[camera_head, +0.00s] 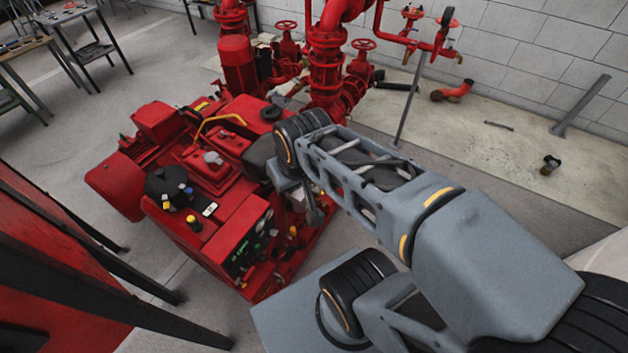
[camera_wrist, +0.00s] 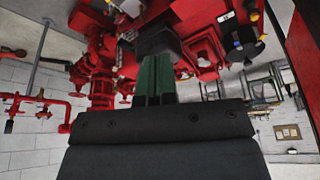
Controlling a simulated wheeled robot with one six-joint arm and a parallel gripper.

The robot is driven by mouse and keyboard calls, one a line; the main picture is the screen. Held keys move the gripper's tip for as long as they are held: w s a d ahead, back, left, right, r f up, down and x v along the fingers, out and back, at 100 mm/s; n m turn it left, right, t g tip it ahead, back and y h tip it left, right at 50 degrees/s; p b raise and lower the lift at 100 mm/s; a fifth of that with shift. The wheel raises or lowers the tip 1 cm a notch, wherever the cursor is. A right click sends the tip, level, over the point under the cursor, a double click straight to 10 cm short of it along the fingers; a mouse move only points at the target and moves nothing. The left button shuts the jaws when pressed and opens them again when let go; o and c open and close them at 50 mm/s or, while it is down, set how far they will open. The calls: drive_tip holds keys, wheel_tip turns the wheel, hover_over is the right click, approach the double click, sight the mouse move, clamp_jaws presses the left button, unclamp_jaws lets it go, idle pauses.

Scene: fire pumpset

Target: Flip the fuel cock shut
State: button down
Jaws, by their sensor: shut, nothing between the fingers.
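The red pumpset engine unit (camera_head: 205,150) stands left of centre in the head view, with a dark control panel (camera_head: 248,245) on its near end. It shows upside down at the top of the wrist view (camera_wrist: 195,15). My gripper (camera_wrist: 154,62) shows there as two green fingers, shut together and empty, pointing toward the red machinery. In the head view my arm reaches over the right side of the engine, and the wrist hides part of it. I cannot pick out the fuel cock for certain in either view; it is too small or hidden.
Red vertical pipes and valves (camera_head: 326,75) rise behind the engine near the wall. A thin grey post (camera_head: 411,100) stands right of them. A red frame with black legs (camera_head: 60,270) is at the lower left. Tables (camera_head: 75,35) are at the far left. Grey floor is open between.

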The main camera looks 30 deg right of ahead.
drive_tip(key=shift+d, duration=0.1)
drive_tip(key=w+d+f+n+t+h+b, duration=0.1)
drive_tip(key=w+d+f+n+t+b, duration=0.1)
drive_tip(key=w+d+f+b, duration=0.5)
drive_tip(key=w+d+f+n+t+h+b, duration=0.1)
drive_tip(key=w+d+f+n+b, duration=0.2)
drive_tip(key=f, duration=0.5)
drive_tip(key=w+d+f+n+t+h+b, duration=0.1)
drive_tip(key=w+d+f+t+b, duration=0.1)
drive_tip(key=w+d+f+b, duration=0.4)
drive_tip(key=s+d+f+n+t+b, duration=0.1)
drive_tip(key=d+f+n+t+b, duration=0.1)
drive_tip(key=f, duration=0.6)
drive_tip(key=s+d+f+n+t+y+b, duration=0.1)
drive_tip(key=s+d+f+n+t+b, duration=0.1)
drive_tip(key=f, duration=0.6)
drive_tip(key=s+d+f+n+t+b, duration=0.2)
drive_tip(key=d+f+n+t+b, duration=0.1)
drive_tip(key=f, duration=0.5)
drive_tip(key=d+n+b, duration=0.1)
drive_tip(key=d+b, duration=0.1)
drive_tip(key=b, duration=0.1)
drive_tip(key=shift+w+y, duration=0.15)
drive_tip(key=shift+y, duration=0.15)
drive_tip(key=b+x, duration=0.2)
drive_tip(key=x, duration=1.2)
drive_tip(key=shift+r, duration=0.2)
